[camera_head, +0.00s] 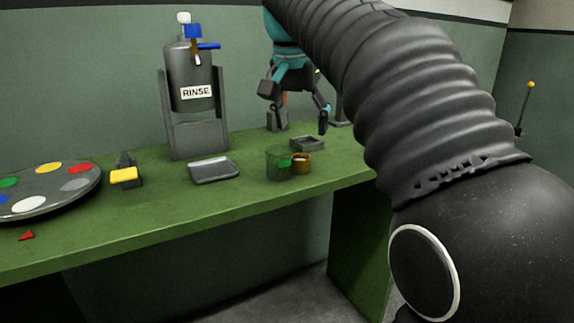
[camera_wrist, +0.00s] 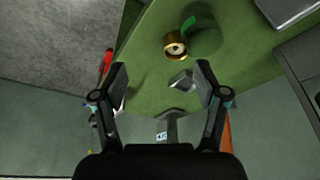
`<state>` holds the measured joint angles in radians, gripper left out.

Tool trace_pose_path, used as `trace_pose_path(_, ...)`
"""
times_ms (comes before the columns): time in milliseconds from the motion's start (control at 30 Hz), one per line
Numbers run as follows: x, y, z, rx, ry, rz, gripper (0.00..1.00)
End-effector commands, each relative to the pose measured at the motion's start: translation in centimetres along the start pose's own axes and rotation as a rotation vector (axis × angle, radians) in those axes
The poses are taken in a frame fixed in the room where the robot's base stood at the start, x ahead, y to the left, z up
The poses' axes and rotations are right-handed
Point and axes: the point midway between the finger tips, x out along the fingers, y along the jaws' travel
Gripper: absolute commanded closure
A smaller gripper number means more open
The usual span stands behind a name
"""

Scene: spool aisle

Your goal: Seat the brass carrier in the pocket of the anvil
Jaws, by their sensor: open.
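The brass carrier (camera_head: 301,163) stands on the green bench, touching or very close to a green see-through cup (camera_head: 279,164). In the wrist view the carrier (camera_wrist: 175,46) shows as a round brass ring with a pale centre, beside the cup (camera_wrist: 207,38). A low grey block with a recessed top (camera_head: 307,143), which looks like the anvil, sits just behind the carrier. My gripper (camera_head: 300,118) is open and empty above the back of the bench. Its fingers (camera_wrist: 160,72) are spread, apart from the carrier.
A grey tray (camera_head: 213,170), a yellow-topped block (camera_head: 125,175) and a round colour plate (camera_head: 45,188) lie to the left. The RINSE tank (camera_head: 195,90) stands at the back. A grey post with a label (camera_wrist: 167,127) stands near the wall. The bench front is mostly clear.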

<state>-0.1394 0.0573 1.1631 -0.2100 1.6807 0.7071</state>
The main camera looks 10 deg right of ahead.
Motion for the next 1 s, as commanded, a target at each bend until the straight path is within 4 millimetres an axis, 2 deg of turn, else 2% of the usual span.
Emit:
trace_pose_path(33, -0.4, -1.1, -1.0, 0.035, -0.003, 0.015, 0.28)
trace_pose_path(200, -1.3, -3.2, -2.9, 0.15, -0.011, 0.057, 0.28)
trace_pose_path(467, -1.7, -4.3, -3.7, 0.233, -0.015, 0.083, 0.28)
trace_pose_path(767, 1.1, -4.0, -3.6, 0.237, -0.016, 0.085, 0.28)
trace_pose_path(1000, 4.6, -3.7, -3.5, 0.236, -0.016, 0.085, 0.28)
